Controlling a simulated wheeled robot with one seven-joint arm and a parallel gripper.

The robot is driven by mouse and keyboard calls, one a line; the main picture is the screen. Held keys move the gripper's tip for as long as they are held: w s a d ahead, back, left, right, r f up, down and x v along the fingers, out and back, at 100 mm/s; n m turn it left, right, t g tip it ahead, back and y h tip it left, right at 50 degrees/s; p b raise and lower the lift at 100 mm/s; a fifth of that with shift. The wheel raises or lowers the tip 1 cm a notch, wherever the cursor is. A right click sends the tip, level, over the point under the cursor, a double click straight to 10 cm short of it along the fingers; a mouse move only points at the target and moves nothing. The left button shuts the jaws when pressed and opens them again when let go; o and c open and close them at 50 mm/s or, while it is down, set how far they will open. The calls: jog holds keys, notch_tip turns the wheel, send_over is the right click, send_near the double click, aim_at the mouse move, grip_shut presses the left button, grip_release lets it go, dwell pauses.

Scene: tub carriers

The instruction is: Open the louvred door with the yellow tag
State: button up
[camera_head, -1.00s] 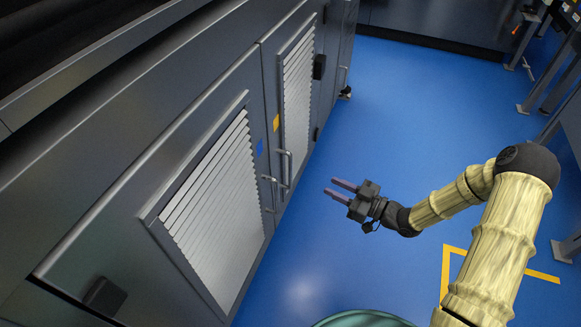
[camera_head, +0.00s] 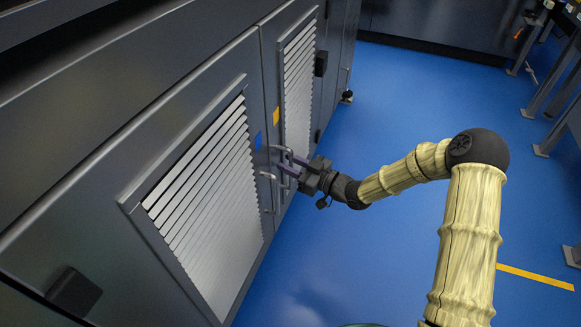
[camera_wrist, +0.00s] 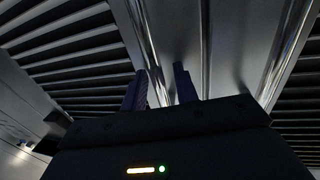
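The louvred door with the yellow tag (camera_head: 276,117) is the farther of two doors in the head view; its slatted panel (camera_head: 298,90) is pale and it looks shut. Its bar handle (camera_head: 285,151) stands near the seam between the doors. My gripper (camera_head: 282,163) is at the handles, its two purple fingers apart and pointing at the cabinet front. The wrist view shows the two fingers (camera_wrist: 162,88) apart, with louvres on both sides.
The nearer louvred door (camera_head: 205,200) has a blue tag (camera_head: 258,141) and its own handle (camera_head: 270,188), close below my gripper. Black hinges (camera_head: 320,63) stick out on the far door's outer edge. Blue floor (camera_head: 400,110) to the right is clear.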

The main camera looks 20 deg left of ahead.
grip_shut()
jog(key=shift+d, duration=0.1)
